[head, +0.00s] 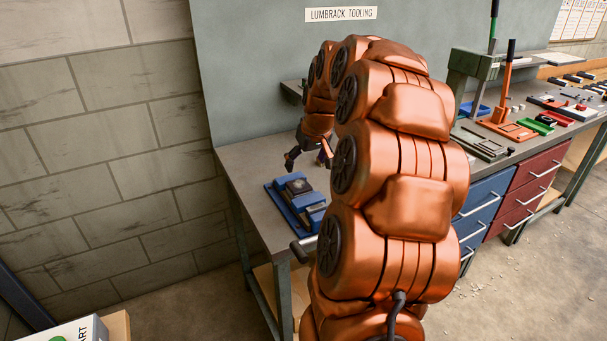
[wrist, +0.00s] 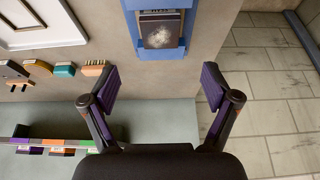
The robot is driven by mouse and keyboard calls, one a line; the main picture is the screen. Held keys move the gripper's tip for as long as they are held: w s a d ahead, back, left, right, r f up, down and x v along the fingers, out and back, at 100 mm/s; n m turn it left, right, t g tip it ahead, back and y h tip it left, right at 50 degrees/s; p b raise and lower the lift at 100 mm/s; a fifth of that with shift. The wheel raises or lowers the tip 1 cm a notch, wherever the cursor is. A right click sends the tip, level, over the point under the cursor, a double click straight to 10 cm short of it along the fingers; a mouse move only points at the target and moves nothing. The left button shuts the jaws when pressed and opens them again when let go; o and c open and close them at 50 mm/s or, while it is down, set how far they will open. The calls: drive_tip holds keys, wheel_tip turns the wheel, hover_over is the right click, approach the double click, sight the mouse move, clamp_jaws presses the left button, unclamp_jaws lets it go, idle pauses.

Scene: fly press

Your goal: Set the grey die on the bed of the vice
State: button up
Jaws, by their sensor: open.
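The blue vice (head: 279,204) stands on the left end of the bench; it also shows at the top of the wrist view (wrist: 132,5). A dark grey block with a pale mottled patch on top, seemingly the grey die (wrist: 161,32), sits within the blue vice. My gripper (head: 308,160) is open and empty above the bench, behind the vice and apart from the block. In the wrist view its spread fingers (wrist: 160,82) have clear space between them.
A green press (head: 470,70) stands farther right.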

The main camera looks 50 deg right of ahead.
drive_tip(key=shift+s+a+r, duration=0.1)
drive_tip(key=shift+s+r, duration=0.15)
drive_tip(key=shift+r, duration=0.15)
drive_tip(key=shift+a, duration=0.1)
drive_tip(key=s+a+f+n+g+y, duration=0.1)
drive_tip(key=s+a, duration=0.2)
drive_tip(key=a, duration=0.9)
drive_tip(key=s+a+f+n+g+y, duration=0.1)
drive_tip(key=s+a, duration=0.2)
drive_tip(key=a, duration=0.8)
drive_tip(key=s+a+f+n+g, duration=0.1)
drive_tip(key=s+a+f+g, duration=0.1)
drive_tip(key=s+a, duration=0.4)
drive_tip(key=s+a+f+g, duration=0.2)
drive_tip(key=s+a+f, duration=0.2)
drive_tip(key=s, duration=0.9)
drive_tip(key=a, duration=0.2)
drive_tip(key=shift+s+a+n, duration=0.3)
drive_tip(key=shift+s+n, duration=0.1)
